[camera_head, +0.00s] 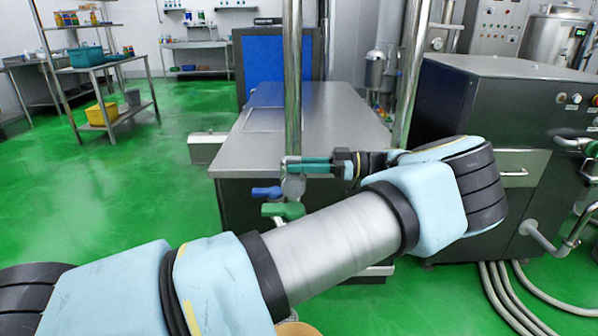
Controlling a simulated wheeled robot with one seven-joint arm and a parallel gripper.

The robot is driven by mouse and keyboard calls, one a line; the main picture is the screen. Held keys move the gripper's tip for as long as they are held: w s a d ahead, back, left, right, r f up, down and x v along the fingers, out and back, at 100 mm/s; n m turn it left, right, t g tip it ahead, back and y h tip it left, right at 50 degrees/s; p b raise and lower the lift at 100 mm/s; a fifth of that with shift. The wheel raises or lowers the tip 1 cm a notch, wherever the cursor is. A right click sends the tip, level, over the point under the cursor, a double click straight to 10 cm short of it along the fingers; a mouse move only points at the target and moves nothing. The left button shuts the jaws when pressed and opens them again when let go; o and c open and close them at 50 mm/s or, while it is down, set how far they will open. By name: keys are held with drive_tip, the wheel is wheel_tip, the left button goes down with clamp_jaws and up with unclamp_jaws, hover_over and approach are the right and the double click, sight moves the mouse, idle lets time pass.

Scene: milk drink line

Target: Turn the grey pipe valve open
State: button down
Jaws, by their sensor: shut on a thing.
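A shiny vertical pipe (292,80) runs down in the middle of the head view. The grey pipe valve (293,187) is on its lower part, and only a small grey piece of it shows below my fingers. My gripper (289,165), with teal fingers, reaches in from the right and is shut on the grey valve at the pipe. The fingers hide the grip itself and how far the valve is turned. A blue valve handle (266,192) and a green valve handle (283,210) stick out to the left just below the fingers.
A steel table (330,120) stands right behind the pipe. A second vertical pipe (411,75) and a dark machine cabinet (520,90) are to the right. Shelves (95,60) with tubs stand at the far left. The green floor (120,190) on the left is clear.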

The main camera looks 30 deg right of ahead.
idle(0.4)
drive_tip(key=c, duration=0.7)
unclamp_jaws()
drive_tip(key=shift+d, duration=0.1)
drive_tip(key=shift+b+v, duration=1.7)
drive_tip(key=shift+v, duration=3.6)
drive_tip(key=shift+s+f, duration=0.1)
